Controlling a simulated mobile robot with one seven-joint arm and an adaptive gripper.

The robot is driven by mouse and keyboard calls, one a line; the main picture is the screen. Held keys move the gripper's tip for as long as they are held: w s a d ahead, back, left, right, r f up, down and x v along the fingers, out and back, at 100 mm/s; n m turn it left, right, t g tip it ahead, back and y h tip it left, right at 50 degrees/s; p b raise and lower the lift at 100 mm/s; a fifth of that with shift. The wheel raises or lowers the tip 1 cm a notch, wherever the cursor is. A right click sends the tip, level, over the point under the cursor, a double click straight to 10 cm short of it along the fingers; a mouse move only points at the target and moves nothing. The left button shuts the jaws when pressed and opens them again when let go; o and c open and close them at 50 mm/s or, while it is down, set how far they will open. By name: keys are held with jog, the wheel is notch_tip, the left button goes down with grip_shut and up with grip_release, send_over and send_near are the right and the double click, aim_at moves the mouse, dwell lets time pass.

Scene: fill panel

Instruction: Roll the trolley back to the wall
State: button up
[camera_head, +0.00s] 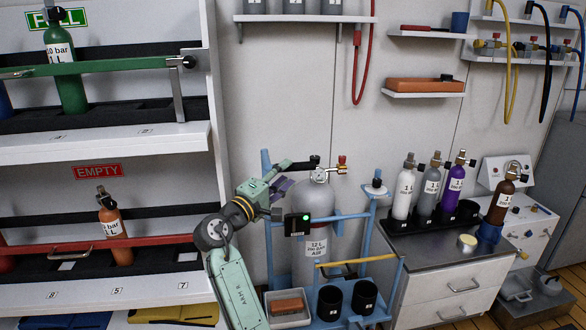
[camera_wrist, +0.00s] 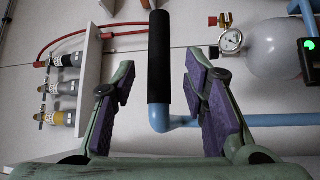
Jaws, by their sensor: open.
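The trolley (camera_head: 268,239) is a blue tube frame in the middle of the head view, standing in front of the wall. It carries a large grey cylinder (camera_head: 318,201) marked 12 L. Its black handle grip (camera_head: 300,164) sticks out near the cylinder's top; it also shows in the wrist view (camera_wrist: 160,40), joined to a blue tube. My gripper (camera_head: 281,185) is open and empty, close to the handle. In the wrist view its purple-padded fingers (camera_wrist: 160,85) lie either side of the handle's line. How far the handle reaches between them I cannot tell.
A grey tray (camera_head: 287,318) and black cups (camera_head: 330,302) sit low on the trolley. A shelf rack (camera_head: 170,147) with a green and an orange cylinder stands at left. A drawer cabinet (camera_head: 428,304) with several bottles stands close at right. Wall shelves (camera_head: 304,18) hang above.

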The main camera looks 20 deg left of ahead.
jog(key=r+v, duration=0.1)
jog(key=v, duration=0.5)
jog(key=shift+s+f, duration=0.25)
jog(key=shift+f, duration=0.3)
